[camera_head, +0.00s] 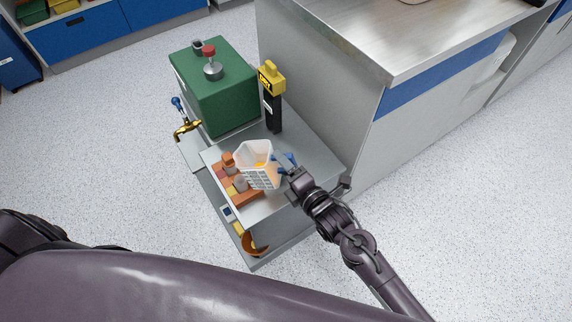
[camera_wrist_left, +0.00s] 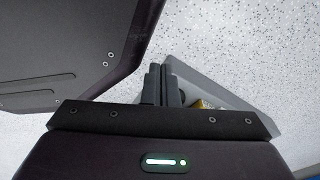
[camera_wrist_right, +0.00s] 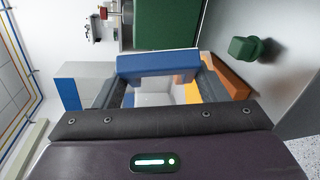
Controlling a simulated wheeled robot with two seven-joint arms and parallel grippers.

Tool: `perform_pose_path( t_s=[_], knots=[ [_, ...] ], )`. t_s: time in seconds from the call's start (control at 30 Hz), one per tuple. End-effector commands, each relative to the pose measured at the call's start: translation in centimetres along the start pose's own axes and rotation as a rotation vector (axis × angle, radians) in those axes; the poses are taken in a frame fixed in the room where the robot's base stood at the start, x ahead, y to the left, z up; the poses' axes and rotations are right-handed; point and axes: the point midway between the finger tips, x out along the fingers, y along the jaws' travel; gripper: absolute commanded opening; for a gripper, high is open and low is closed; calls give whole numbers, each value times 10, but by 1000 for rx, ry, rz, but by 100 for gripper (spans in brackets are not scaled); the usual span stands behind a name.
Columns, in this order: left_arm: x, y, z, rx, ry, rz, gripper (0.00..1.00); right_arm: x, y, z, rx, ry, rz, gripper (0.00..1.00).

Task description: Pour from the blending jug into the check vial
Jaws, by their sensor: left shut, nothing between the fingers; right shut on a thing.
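The blending jug (camera_head: 247,155) is a whitish, see-through vessel with a grid-marked side and orange contents, over the trolley's top in the head view. It looks tilted. Its blue handle (camera_head: 287,161) also shows in the right wrist view (camera_wrist_right: 158,62), between the fingers. My right gripper (camera_head: 291,171) is shut on this handle. An orange-brown rack (camera_head: 247,199) lies beside and partly under the jug, with a small grey cylinder (camera_head: 241,183) that may be the check vial. I cannot tell for sure. My left gripper (camera_wrist_left: 162,84) is shut and empty, seen only in the left wrist view.
A green box (camera_head: 222,95) with a red knob and a yellow-and-black device (camera_head: 271,95) stand behind the jug. A brass tap (camera_head: 187,129) sticks out at the left. A steel-topped counter (camera_head: 400,35) is close on the right. Open floor surrounds the trolley's left side.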

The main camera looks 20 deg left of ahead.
Motion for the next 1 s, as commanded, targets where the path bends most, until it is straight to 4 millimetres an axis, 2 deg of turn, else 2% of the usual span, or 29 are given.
perform_pose_path(
  t_s=[0.37, 1.0],
  knots=[
    [-1, 1, 29, 3, -14, 1, 0, -4, 6, 0, -33, 2, -27, 12],
    [-16, 0, 24, 4, -13, 1, 0, -5, 12, 2, -73, 2, -61, 12]
  ],
)
